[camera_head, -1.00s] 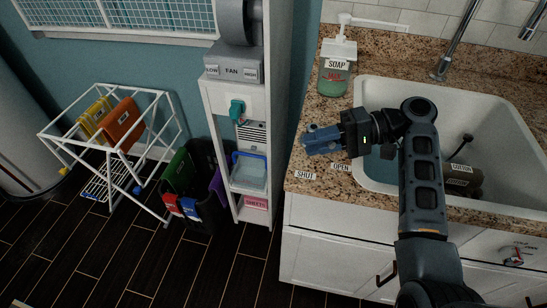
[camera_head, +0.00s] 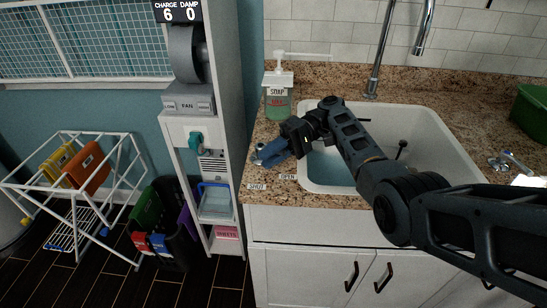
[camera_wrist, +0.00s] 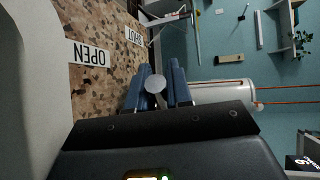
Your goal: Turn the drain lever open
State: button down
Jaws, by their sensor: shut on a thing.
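The drain lever stands on the speckled granite counter left of the white sink (camera_head: 445,125). Its round grey knob (camera_wrist: 155,83) shows between the two blue fingers in the wrist view. My gripper (camera_head: 264,156) is shut on the lever, just behind the labels. It also shows in the wrist view (camera_wrist: 157,90). The fingers hide most of the lever, so its exact angle is hard to tell. The "SHUT" label (camera_head: 257,186) lies at the left front of the counter and the "OPEN" label (camera_head: 288,177) to its right, nearer the sink.
A green soap dispenser (camera_head: 277,100) stands behind my gripper. The sink holds bluish water, and a faucet (camera_head: 378,60) rises behind it. A green container (camera_head: 532,112) stands at the far right. A narrow fan cabinet (camera_head: 205,135) and a drying rack (camera_head: 75,190) are on the left.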

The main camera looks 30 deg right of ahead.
jog(key=shift+a, duration=0.1)
dwell(0.3)
jog(key=c, duration=1.1)
grip_release()
jog(key=shift+b+v, duration=0.6)
jog(key=shift+v, duration=3.3)
jog(key=shift+w, duration=0.1)
jog(key=shift+w, duration=0.1)
